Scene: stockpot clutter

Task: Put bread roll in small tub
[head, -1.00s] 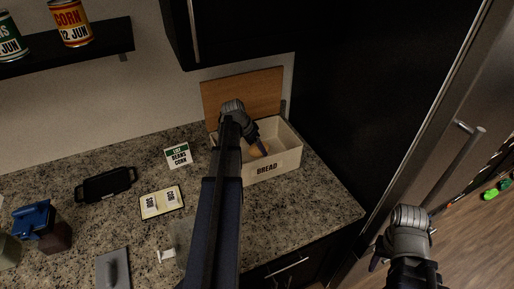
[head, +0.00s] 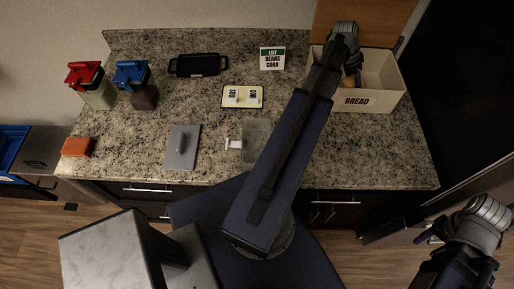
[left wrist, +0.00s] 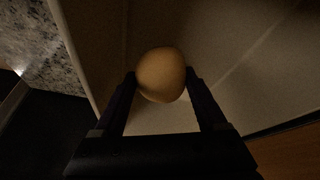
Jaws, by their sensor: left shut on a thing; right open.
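The bread roll (left wrist: 161,74) is round and tan in the left wrist view, between the two fingers of my left gripper (left wrist: 162,82), which is shut on it. In the head view my left gripper (head: 353,72) reaches into the cream box labelled BREAD (head: 385,92), and a small part of the roll (head: 347,83) shows there. A translucent small tub (head: 256,134) stands on the counter, left of the box, partly hidden behind my left arm. My right gripper (head: 428,236) is open and empty at the lower right, away from the counter.
A wooden board (head: 362,22) stands behind the box.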

